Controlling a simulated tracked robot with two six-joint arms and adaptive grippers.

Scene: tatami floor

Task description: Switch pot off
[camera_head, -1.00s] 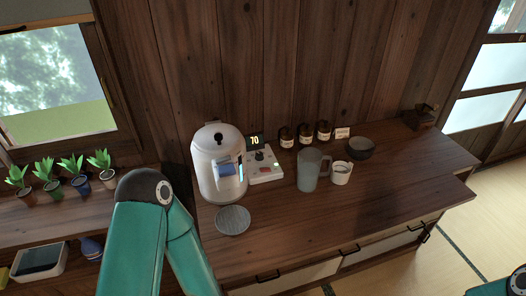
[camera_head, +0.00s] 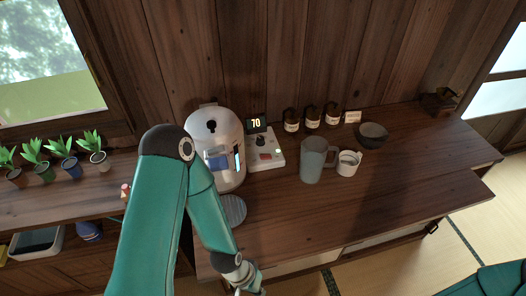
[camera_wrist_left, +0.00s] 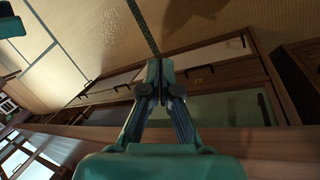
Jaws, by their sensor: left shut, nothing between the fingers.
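The pot (camera_head: 217,130), a white rounded dispenser with a blue part and a lit blue strip on its front, stands on the wooden counter against the wall. A small white control panel (camera_head: 265,155) with a dark knob, a red mark and a green light sits to its right, under a display (camera_head: 255,123) reading 70. My left arm crosses in front of the pot, and its wrist hangs at the counter's front edge. In the left wrist view my left gripper (camera_wrist_left: 160,70) is shut and empty, with drawers and floor beyond. My right gripper is not in view.
A grey pitcher (camera_head: 312,162), a white mug (camera_head: 348,164) and a dark bowl (camera_head: 373,135) stand right of the panel. Several brown jars (camera_head: 312,118) line the wall behind. A round grey tray (camera_head: 233,209) lies before the pot. The counter's right front is clear.

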